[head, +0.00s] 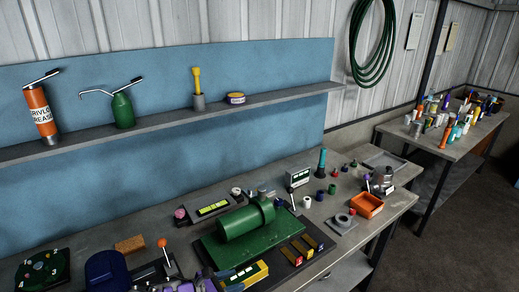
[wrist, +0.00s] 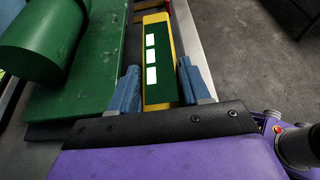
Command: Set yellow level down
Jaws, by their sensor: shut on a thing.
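The yellow level (wrist: 159,62) is a long yellow bar with a dark green face and three white windows. In the wrist view it lies between the two blue fingers of my gripper (wrist: 168,88), which is shut on it. In the head view the yellow level (head: 256,272) shows at the bottom, by the front of the workbench (head: 150,228), with my gripper (head: 238,276) at it. I cannot tell whether its underside touches the bench. Part of it is hidden by the fingers.
A green cylinder machine on a green plate (head: 240,226) stands just behind the level. A dark block with coloured strips (head: 298,250) is to its right. An orange bin (head: 367,206) is farther right.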

